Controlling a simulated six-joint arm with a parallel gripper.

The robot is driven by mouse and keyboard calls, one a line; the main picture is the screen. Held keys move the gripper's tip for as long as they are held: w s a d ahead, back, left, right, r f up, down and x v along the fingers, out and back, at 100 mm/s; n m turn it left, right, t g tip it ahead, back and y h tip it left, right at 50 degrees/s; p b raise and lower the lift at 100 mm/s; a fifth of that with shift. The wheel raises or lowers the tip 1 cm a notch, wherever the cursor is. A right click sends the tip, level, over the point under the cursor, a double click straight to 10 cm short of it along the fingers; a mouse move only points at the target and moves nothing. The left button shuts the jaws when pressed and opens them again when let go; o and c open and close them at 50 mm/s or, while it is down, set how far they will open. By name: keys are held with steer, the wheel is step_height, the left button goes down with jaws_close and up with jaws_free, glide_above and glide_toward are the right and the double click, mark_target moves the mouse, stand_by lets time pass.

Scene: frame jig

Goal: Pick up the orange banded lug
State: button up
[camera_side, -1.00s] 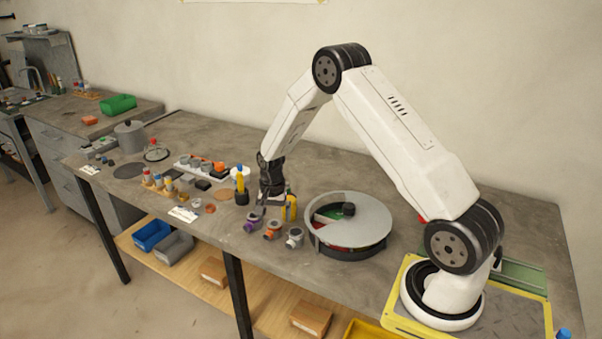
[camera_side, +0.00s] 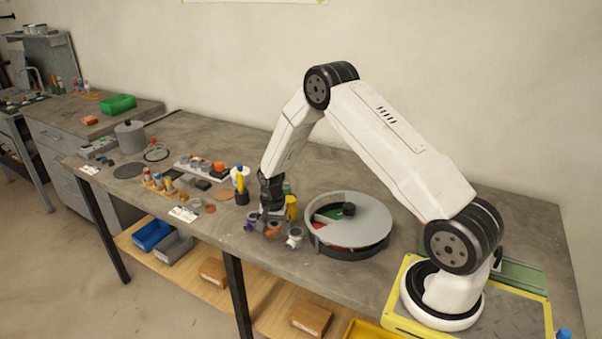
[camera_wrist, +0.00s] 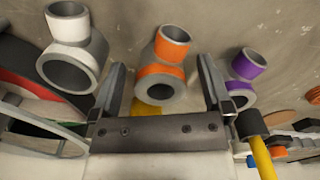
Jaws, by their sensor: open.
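The orange banded lug (camera_wrist: 162,68) is a grey ring-shaped piece with an orange band and a short collar. In the wrist view it lies between the two open fingers of my gripper (camera_wrist: 162,88), with no finger clearly touching it. In the side view my gripper (camera_side: 270,222) is low over the table's front part, and the orange lug (camera_side: 273,234) is partly hidden beneath it. A plain white-banded lug (camera_wrist: 73,48) is to its left and a purple banded lug (camera_wrist: 240,78) to its right in the wrist view.
A round tray with a grey lid (camera_side: 367,217) stands close on the right in the side view. A yellow cylinder (camera_side: 291,207) is just behind my gripper. A yellow-handled tool (camera_wrist: 262,158) is near the right finger. Bare table lies in front.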

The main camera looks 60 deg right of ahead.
jaws_close()
steer(key=shift+r, duration=0.1)
steer(key=shift+r, duration=0.7)
steer(key=s+a+r, duration=0.4)
steer(key=s+r, duration=0.7)
steer(key=s, duration=0.2)
steer(key=shift+s+r, duration=0.2)
stand_by(0.5)
